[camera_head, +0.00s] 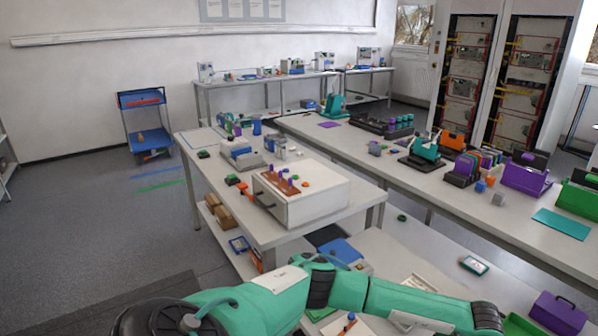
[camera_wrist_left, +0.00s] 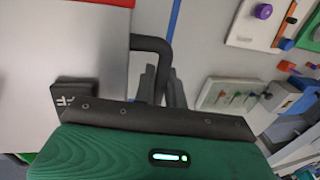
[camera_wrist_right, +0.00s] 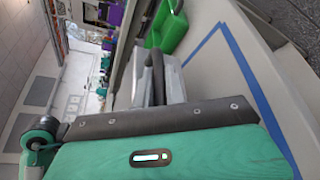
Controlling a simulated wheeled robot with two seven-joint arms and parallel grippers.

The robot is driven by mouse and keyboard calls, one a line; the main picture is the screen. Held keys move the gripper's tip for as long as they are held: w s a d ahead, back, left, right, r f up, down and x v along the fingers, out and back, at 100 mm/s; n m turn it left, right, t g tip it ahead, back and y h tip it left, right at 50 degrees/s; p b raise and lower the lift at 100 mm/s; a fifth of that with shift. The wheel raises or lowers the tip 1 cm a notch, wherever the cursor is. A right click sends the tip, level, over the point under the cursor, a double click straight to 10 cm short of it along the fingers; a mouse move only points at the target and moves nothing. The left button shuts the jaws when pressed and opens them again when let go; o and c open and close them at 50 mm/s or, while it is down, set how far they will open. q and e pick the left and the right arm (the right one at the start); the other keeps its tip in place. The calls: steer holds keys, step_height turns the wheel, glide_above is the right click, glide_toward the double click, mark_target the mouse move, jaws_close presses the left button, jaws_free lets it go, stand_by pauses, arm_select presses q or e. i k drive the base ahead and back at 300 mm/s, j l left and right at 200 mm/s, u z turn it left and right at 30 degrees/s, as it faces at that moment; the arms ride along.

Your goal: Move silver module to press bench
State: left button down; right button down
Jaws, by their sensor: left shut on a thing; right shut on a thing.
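In the left wrist view, a broad pale grey panel (camera_wrist_left: 75,45) with a red edge fills the upper left and appears to be the silver module. A dark bent handle (camera_wrist_left: 152,43) comes off its side. My left gripper (camera_wrist_left: 162,82) is shut on this handle. In the right wrist view, my right gripper (camera_wrist_right: 158,82) is shut on another dark handle (camera_wrist_right: 154,66). The body behind this handle is mostly hidden, so I cannot tell its outline. Neither gripper nor the module can be made out in the head view. I cannot identify the press bench for certain.
My green arm crosses the bottom of the head view. A white bench (camera_head: 225,195) carries a white drawer box (camera_head: 310,196). A long bench (camera_head: 400,172) with coloured racks runs along the right. Blue tape (camera_wrist_right: 243,75) marks a pale surface in the right wrist view. Floor is open at left.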

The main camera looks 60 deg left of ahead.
mark_target(204, 138)
steer(key=u, duration=2.75)
steer(key=i+j+u, duration=0.1)
steer(key=i+u, duration=0.2)
steer(key=u, duration=0.2)
steer(key=i, duration=2.35)
